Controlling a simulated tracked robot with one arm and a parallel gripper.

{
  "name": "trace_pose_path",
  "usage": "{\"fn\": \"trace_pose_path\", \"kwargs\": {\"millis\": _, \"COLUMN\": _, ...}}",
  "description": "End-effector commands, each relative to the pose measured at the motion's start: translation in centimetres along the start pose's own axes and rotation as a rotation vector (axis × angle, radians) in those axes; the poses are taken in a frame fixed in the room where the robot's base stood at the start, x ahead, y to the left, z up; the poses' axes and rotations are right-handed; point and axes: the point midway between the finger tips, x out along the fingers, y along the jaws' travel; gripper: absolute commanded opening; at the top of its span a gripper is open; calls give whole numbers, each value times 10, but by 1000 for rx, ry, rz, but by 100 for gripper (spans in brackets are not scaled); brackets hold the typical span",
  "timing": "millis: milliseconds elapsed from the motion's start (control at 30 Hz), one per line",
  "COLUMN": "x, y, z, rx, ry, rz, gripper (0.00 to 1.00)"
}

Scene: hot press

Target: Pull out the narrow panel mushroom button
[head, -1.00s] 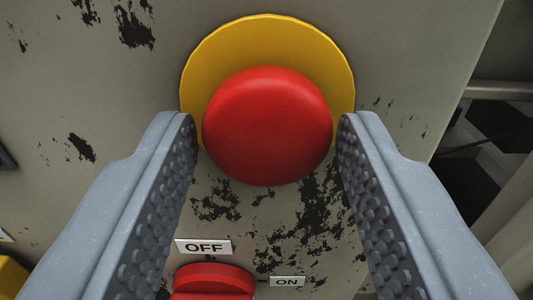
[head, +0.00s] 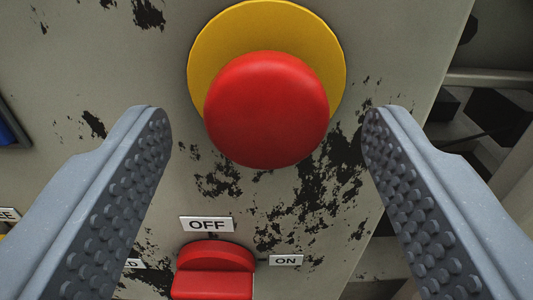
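The red mushroom button (head: 267,110) stands out from a yellow round backing plate (head: 215,45) on the narrow grey panel (head: 90,60), in the upper middle of the head view. My gripper (head: 267,118) is open, with its two grey studded fingers wide apart. The left fingertip is to the left of the button and the right fingertip to its right. A clear gap shows on each side, and neither finger touches the button. Nothing is held between the fingers. The button's stem is hidden behind its head.
A red rotary switch (head: 213,268) sits below the button, with an OFF label (head: 207,224) above it and an ON label (head: 286,260) beside it. A blue part (head: 8,132) shows at the left edge. Dark machine frame parts (head: 490,115) lie beyond the panel's right edge.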

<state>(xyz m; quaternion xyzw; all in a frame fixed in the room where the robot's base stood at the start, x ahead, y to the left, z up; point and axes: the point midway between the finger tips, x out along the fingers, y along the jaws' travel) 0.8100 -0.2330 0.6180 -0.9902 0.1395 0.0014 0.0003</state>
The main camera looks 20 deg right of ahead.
Motion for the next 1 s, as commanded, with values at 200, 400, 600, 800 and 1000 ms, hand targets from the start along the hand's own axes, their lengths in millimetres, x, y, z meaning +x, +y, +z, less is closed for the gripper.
{"fn": "trace_pose_path", "kwargs": {"millis": 200, "x": 0, "y": 0, "z": 0, "rx": 0, "ry": 1, "rz": 0, "gripper": 60}}
{"fn": "trace_pose_path", "kwargs": {"millis": 400, "x": -7, "y": 0, "z": -1, "rx": 0, "ry": 0, "rz": 0, "gripper": 60}}
{"fn": "trace_pose_path", "kwargs": {"millis": 600, "x": -30, "y": 0, "z": -2, "rx": 0, "ry": -1, "rz": 1, "gripper": 60}}
{"fn": "trace_pose_path", "kwargs": {"millis": 800, "x": -60, "y": 0, "z": -2, "rx": 1, "ry": 0, "rz": 0, "gripper": 60}}
{"fn": "trace_pose_path", "kwargs": {"millis": 1000, "x": -93, "y": 0, "z": 0, "rx": 0, "ry": -2, "rz": -1, "gripper": 60}}
